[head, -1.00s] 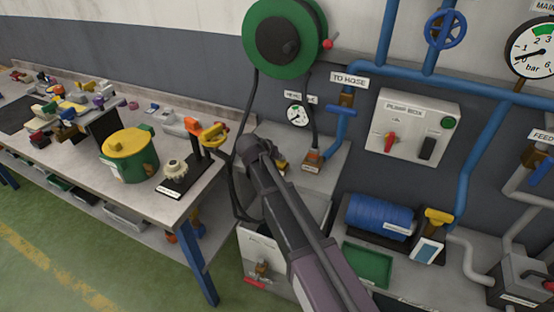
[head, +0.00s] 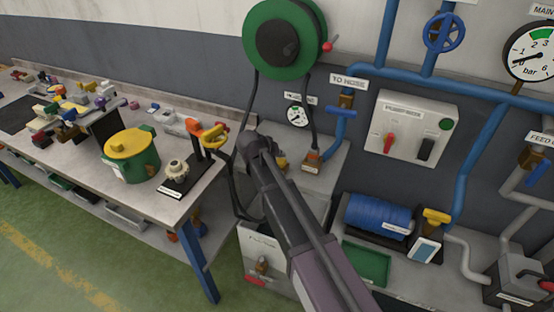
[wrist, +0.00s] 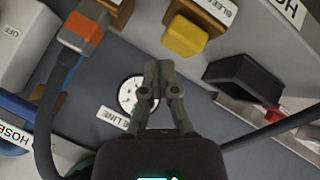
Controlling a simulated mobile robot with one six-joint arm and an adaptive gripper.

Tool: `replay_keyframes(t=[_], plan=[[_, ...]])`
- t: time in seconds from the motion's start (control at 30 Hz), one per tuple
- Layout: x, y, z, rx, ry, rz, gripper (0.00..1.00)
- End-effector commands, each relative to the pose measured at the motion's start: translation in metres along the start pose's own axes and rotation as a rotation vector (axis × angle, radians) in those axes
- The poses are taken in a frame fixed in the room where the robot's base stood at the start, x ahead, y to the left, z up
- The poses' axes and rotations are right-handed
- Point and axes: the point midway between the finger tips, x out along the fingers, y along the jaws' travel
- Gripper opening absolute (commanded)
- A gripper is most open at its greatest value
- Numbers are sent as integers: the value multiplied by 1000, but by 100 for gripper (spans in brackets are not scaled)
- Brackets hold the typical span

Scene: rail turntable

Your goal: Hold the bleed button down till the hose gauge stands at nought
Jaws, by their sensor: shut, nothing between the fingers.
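The yellow bleed button (wrist: 185,38) shows in the wrist view, just above and right of my fingertips, on a grey block beside a partly cut-off "BLEED" label. My gripper (wrist: 157,72) has its fingers closed together and empty, and a gap shows in the picture between them and the button. In the head view a little yellow of the button (head: 282,163) shows beside the end of my arm, which hides my fingers. The hose gauge (head: 297,116) is a small white dial on the wall. It shows partly behind my fingers in the wrist view (wrist: 127,95). Its needle is too small to read.
A dark hose with an orange-and-grey end (wrist: 85,30) is left of the button. The green hose reel (head: 285,40) hangs above. A pump box (head: 413,125) is on the wall, and a workbench (head: 165,210) stands at left.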

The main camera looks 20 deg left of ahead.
Motion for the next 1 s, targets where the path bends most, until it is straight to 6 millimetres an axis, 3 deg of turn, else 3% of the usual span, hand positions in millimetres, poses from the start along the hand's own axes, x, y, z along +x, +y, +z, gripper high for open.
replay_keyframes(t=[1.0], plan=[[-35,26,-26,0,0,0,0]])
